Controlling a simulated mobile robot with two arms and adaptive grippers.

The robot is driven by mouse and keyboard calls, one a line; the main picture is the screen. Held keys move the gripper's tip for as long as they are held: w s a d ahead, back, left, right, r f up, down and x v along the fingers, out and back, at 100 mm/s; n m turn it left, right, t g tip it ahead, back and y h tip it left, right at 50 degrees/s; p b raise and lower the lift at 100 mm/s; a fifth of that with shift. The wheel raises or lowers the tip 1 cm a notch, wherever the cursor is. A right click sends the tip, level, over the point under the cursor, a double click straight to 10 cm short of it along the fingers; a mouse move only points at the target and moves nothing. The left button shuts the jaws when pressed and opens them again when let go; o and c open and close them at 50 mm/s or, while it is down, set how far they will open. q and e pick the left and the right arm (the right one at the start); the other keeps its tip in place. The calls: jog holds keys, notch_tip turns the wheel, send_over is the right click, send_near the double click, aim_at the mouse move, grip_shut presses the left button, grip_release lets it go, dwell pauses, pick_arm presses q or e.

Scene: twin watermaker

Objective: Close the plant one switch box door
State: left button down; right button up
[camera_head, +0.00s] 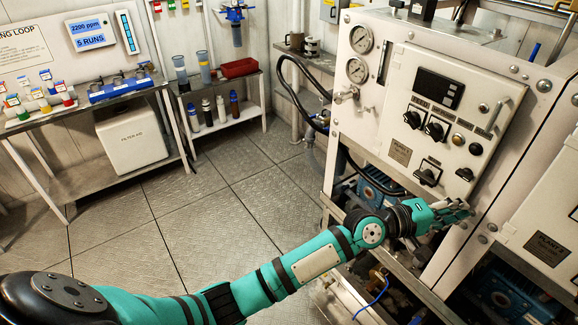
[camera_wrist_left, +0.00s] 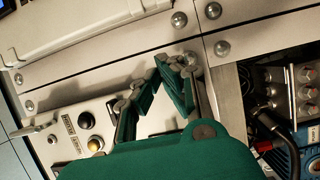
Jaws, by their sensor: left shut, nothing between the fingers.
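The switch box door (camera_head: 456,75) is a pale panel with a dark display, several black knobs and a grab handle (camera_head: 497,115) on its right side. It sits upright on the white cabinet front; I cannot tell whether a narrow gap is left at its edge. In the left wrist view, the panel with its buttons (camera_wrist_left: 65,150) shows tilted at lower left. My left gripper (camera_head: 468,211) is shut and empty, just below the door's lower right corner. Its green fingers (camera_wrist_left: 165,90) are near the white cabinet surface; contact cannot be told. My right gripper is out of view.
Pressure gauges (camera_head: 361,39) and a valve sit left of the door. A second unit with a Plant 2 plate (camera_head: 546,248) stands at right. Blue pumps and pipes are below. Shelves and a bench (camera_head: 85,110) stand along the far wall; the tiled floor (camera_head: 215,215) is clear.

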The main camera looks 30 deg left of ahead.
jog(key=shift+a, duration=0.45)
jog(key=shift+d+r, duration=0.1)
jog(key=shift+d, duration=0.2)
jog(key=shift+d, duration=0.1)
